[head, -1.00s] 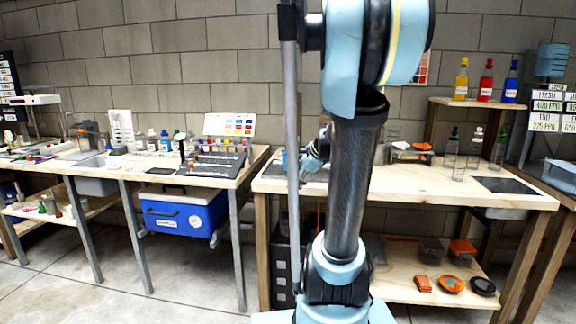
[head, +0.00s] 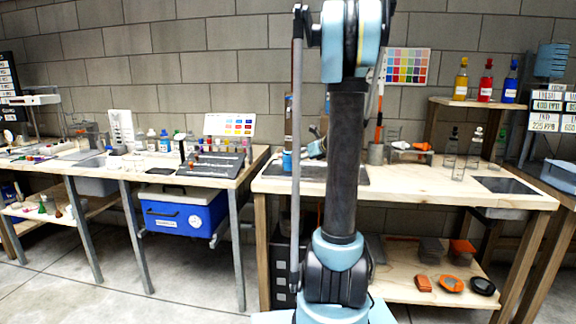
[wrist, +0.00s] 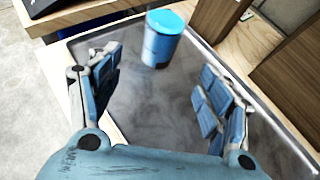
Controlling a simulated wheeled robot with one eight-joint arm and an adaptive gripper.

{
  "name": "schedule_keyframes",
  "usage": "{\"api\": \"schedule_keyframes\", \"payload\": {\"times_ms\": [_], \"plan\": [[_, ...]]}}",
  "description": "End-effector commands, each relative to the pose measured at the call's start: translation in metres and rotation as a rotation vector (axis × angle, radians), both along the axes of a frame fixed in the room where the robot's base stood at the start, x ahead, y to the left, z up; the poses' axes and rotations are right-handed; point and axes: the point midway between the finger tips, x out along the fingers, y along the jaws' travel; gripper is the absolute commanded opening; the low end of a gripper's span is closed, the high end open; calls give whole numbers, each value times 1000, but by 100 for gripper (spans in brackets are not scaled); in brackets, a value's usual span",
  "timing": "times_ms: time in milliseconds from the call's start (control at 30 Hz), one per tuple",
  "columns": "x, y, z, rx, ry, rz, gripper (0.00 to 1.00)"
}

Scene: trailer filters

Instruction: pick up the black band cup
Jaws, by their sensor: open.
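A blue cup (wrist: 160,45) stands upright on a grey metal tray (wrist: 150,105) in the wrist view, near its far edge. A dark line shows below its bright blue top, but I cannot tell whether this is a black band. My gripper (wrist: 160,78) is open and empty, its fingers pointing toward the cup, which is beyond and roughly between the fingertips. In the head view the small blue cup (head: 287,161) is at the left of the right bench, with my gripper (head: 314,149) just right of it, partly hidden by my arm.
Wooden panels (wrist: 290,70) stand right of the tray in the wrist view. On the right bench (head: 425,180), a grey holder (head: 376,154) with an orange-handled tool and several glass containers stand behind my arm.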

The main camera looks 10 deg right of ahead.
Motion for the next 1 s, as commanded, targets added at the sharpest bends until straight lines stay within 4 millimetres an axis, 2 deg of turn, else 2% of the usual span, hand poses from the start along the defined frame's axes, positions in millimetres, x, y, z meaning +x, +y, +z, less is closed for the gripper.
{"api": "schedule_keyframes", "payload": {"times_ms": [500, 1000], "plan": [[54, 29, -34, -2, 0, 3, 72], [77, 40, -47, -1, -1, 3, 72]]}}
